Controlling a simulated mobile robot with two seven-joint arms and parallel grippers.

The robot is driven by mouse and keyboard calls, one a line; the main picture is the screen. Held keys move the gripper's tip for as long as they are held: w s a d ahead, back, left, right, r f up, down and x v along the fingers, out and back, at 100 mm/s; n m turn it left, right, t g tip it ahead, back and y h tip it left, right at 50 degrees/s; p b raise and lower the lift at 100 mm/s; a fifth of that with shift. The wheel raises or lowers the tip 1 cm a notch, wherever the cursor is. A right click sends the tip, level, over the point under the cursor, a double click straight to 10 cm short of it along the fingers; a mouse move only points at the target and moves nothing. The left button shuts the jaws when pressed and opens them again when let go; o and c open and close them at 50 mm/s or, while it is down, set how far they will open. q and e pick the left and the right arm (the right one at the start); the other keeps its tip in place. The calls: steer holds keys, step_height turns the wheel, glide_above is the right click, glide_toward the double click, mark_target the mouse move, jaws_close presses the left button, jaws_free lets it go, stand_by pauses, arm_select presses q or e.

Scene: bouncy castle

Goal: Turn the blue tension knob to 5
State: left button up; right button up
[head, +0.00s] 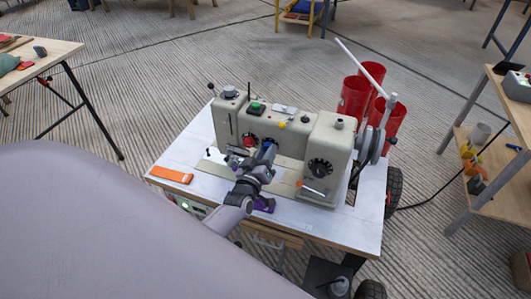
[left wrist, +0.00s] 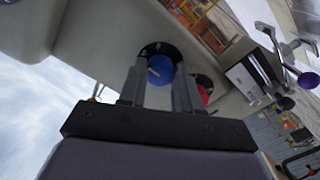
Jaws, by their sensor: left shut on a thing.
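The blue tension knob (left wrist: 162,68) is on the pale body of the sewing machine (head: 325,140). In the left wrist view it sits between the two fingers of my left gripper (left wrist: 158,75), which is shut on it. A short pale pointer mark shows on the knob's face; no numbers around it can be read. In the head view my left gripper (head: 266,153) reaches the machine's front, and the knob is mostly hidden behind the fingers. A red knob (left wrist: 204,87) is just right of the blue one, close to the right finger. My right gripper is not in view.
The machine stands on a white-topped cart (head: 345,228). An orange strip (head: 171,174) lies on its left side. Red cylinders (head: 354,97) stand behind the machine. A black dial (head: 319,168) is on its right part. A wooden shelf (head: 500,200) stands at right.

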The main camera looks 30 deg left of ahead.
arm_select(q)
steer(key=o, duration=1.1)
steer(key=shift+c, duration=0.2)
steer(key=p+v, duration=0.1)
steer(key=v, duration=0.6)
steer(key=shift+s+p, duration=0.15)
steer(key=shift+p, duration=0.25)
